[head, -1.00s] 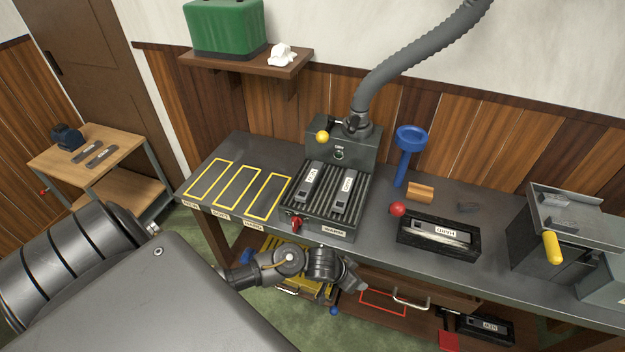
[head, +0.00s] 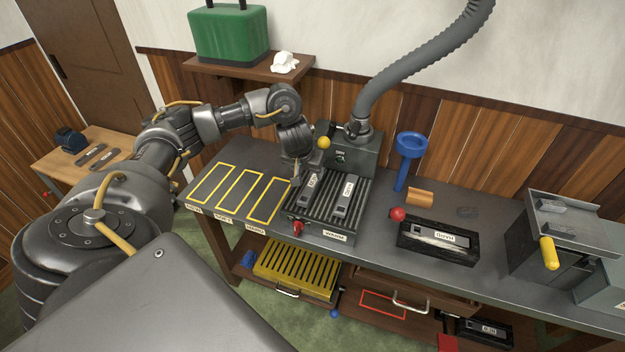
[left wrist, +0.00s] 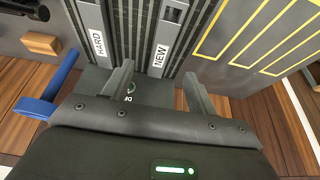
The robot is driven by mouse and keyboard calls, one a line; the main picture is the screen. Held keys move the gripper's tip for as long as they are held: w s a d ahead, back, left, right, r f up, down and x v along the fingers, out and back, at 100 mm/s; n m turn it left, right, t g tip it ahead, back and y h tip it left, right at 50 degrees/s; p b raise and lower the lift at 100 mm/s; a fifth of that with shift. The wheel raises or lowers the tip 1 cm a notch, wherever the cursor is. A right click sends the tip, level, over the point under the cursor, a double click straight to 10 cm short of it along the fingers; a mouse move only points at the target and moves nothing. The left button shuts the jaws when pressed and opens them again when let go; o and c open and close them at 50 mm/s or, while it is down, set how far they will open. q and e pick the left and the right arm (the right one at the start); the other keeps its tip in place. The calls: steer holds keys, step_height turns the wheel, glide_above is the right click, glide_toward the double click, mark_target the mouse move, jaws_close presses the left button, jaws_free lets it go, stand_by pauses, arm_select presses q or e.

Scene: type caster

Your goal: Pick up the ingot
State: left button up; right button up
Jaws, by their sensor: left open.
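Two dark bars with white labels lie on the ribbed black warmer (head: 325,212). The left bar (head: 308,186) reads NEW in the left wrist view (left wrist: 163,38). The right bar (head: 344,196) reads HARD in the left wrist view (left wrist: 99,45). I cannot tell for certain whether these bars or the small grey blocks (head: 553,204) on the right-hand box are the ingot. My left gripper (head: 297,172) is open and empty at the warmer's back left, by the NEW bar. In the left wrist view its fingers (left wrist: 158,80) are apart, with the NEW bar's end just beyond them.
Yellow-outlined spaces (head: 240,192) on the bench left of the warmer are empty. A control box with a hose (head: 350,150) stands behind it. A blue funnel stand (head: 405,160), wooden block (head: 419,197) and black tray (head: 415,243) are to the right. A shelf (head: 250,68) hangs above.

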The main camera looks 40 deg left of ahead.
mark_target(312, 183)
arm_select(q)
steer(key=b+x, duration=0.3)
steer(key=x, duration=0.2)
steer(key=shift+s, duration=0.1)
steer(key=shift+w+f, duration=0.2)
steer(key=shift+f, duration=0.1)
steer(key=shift+a+b+x, duration=0.2)
steer(key=shift+b+x, duration=0.05)
steer(key=shift+x, duration=1.05)
steer(key=shift+a+b+x, duration=0.25)
steer(key=shift+x, duration=1.1)
steer(key=shift+w+r, duration=0.15)
steer(key=shift+r, duration=0.05)
steer(key=shift+c, duration=0.6)
jaws_close()
steer(key=shift+w+r, duration=0.1)
steer(key=shift+w, duration=0.1)
